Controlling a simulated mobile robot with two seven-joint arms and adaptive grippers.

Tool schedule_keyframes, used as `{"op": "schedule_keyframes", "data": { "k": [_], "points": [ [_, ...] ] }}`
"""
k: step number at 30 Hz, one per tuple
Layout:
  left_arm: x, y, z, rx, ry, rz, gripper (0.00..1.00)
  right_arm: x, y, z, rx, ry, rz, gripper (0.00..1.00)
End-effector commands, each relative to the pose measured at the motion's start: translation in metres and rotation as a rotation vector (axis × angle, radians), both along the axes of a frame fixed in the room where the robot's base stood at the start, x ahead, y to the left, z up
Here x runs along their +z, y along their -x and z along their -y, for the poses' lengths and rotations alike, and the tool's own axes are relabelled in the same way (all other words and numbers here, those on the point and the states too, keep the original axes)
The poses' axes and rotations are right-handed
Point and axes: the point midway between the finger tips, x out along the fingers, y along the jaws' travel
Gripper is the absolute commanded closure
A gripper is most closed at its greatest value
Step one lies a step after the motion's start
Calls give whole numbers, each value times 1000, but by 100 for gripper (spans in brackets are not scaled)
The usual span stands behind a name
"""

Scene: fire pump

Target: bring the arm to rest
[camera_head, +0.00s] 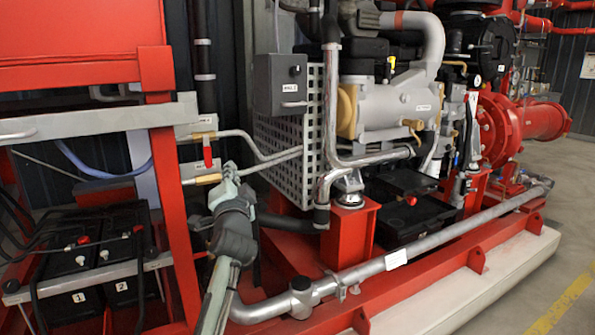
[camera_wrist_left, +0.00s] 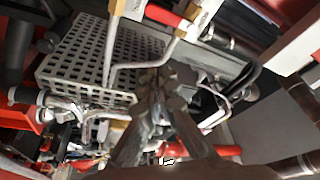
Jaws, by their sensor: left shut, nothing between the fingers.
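My left gripper (camera_head: 230,172) is shut and empty, at the end of my left arm, which comes up from the lower left of the head view. Its closed fingertips also show at the middle of the left wrist view (camera_wrist_left: 160,85). In the head view the fingers point up, close to the right end of a lower brass valve (camera_head: 208,179). I cannot tell whether they touch it. Above it is a brass valve with a red handle (camera_head: 207,155). A red handle also shows at the top of the left wrist view (camera_wrist_left: 166,15). My right gripper is out of view.
A red frame (camera_head: 165,190) stands left of my arm, with black batteries (camera_head: 84,255) behind it. A grey perforated guard (camera_head: 285,150) and the engine (camera_head: 395,105) are to the right. A silver pipe (camera_head: 420,245) runs along the red base. Open floor (camera_head: 572,235) lies at far right.

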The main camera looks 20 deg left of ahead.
Motion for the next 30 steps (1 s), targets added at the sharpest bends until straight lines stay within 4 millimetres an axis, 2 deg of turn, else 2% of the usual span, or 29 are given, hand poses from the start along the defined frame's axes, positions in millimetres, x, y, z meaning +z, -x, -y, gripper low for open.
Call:
{"op": "schedule_keyframes", "data": {
  "k": [4, 7, 8, 11, 12, 14, 18, 20, 21, 23, 24, 27, 30],
  "points": [
    [-7, 1, 0, -3, 11, -10, 100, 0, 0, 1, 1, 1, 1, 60],
    [-37, 5, 2, -15, 61, -55, 100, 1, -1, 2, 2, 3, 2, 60],
    [-52, 8, 4, -20, 86, -78, 100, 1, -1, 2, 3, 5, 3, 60],
    [-115, 23, 11, -41, 200, -176, 100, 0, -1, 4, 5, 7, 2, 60],
    [-144, 33, 15, -47, 254, -225, 100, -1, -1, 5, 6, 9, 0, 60],
    [-188, 50, 22, -53, 335, -300, 100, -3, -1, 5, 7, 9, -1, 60],
    [-280, 102, 42, -49, 518, -476, 100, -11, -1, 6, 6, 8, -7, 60],
    [-316, 130, 53, -41, 595, -555, 100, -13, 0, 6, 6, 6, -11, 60],
    [-339, 150, 60, -32, 645, -608, 100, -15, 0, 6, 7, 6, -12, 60],
    [-370, 181, 71, -17, 717, -689, 100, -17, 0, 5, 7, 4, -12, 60],
    [-390, 204, 79, -5, 764, -741, 100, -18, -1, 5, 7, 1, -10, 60],
    [-428, 258, 98, 31, 869, -864, 100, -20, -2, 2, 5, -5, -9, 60],
    [-453, 303, 114, 63, 949, -963, 100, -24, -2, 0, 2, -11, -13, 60]
  ]
}}
